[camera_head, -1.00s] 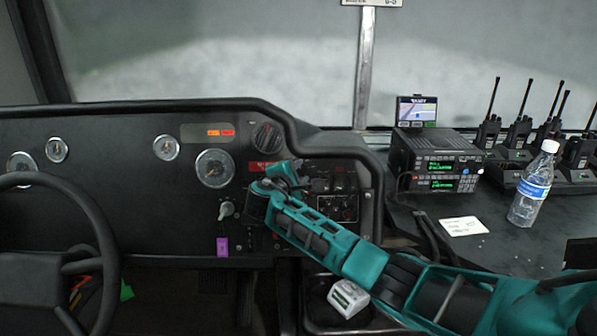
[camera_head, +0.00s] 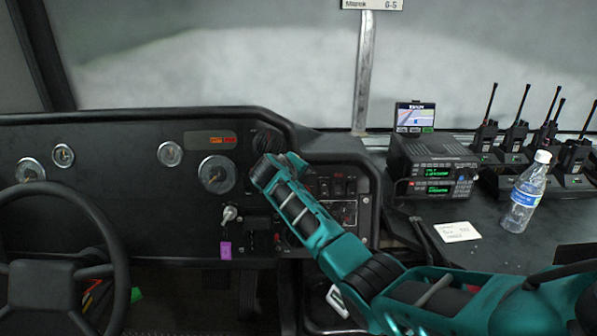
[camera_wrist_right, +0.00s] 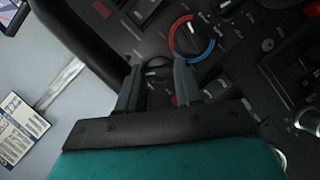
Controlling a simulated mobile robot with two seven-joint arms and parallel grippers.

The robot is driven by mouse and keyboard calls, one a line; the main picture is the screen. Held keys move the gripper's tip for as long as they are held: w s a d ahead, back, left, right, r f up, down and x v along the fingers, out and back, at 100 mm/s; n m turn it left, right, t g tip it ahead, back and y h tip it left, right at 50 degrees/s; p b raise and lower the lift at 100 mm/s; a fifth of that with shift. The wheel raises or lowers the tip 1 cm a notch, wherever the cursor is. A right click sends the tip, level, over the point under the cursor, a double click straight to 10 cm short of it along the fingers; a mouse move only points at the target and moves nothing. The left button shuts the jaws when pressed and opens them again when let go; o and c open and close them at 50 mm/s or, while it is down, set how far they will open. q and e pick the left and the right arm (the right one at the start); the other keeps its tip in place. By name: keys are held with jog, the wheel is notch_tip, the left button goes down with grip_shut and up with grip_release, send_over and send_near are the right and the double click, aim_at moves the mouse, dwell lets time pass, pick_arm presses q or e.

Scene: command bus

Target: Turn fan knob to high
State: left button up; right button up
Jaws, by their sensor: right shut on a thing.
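The dark dashboard panel (camera_head: 120,180) spans the head view, with my right arm reaching across it from the right. In the right wrist view my right gripper (camera_wrist_right: 157,72) has its two fingers on either side of a small dark knob (camera_wrist_right: 157,64), which appears to be the fan knob. It is shut on this knob; its markings and setting are too dark and too covered to read. A knob with a red and blue ring (camera_wrist_right: 192,38) sits just beyond the right finger. In the head view my wrist hides the fingertips. My left gripper is not in view.
The steering wheel (camera_head: 60,250) is at the left. A radio unit (camera_head: 432,168), a water bottle (camera_head: 525,195), a white note (camera_head: 457,232) and several handheld radios stand on the right counter. A key-like lever (camera_head: 229,214) and purple tag (camera_head: 226,250) are left of my arm.

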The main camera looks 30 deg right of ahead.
jog(key=shift+s+r+m+y+p, duration=0.15)
jog(key=shift+m+y+p, duration=0.35)
jog(key=shift+m+p, duration=0.55)
jog(key=shift+d+m+y+p, duration=0.1)
jog(key=shift+m+y+p, duration=0.25)
jog(key=shift+m, duration=0.4)
jog(key=shift+m+y+p, duration=0.45)
jog(key=shift+m+p, duration=0.15)
jog(key=shift+m, duration=0.2)
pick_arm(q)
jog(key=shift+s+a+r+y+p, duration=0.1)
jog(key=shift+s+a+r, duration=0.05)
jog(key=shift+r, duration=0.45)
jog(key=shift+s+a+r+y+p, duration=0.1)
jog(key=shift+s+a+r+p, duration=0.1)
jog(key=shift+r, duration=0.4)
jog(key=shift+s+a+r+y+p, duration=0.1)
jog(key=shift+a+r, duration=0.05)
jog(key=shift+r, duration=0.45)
pick_arm(e)
jog(key=shift+d+m+y, duration=0.1)
jog(key=shift+m+y, duration=0.2)
jog(key=shift+m, duration=0.2)
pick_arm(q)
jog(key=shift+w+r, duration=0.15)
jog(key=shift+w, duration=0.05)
pick_arm(e)
jog(key=o, duration=1)
jog(key=shift+o, duration=0.2)
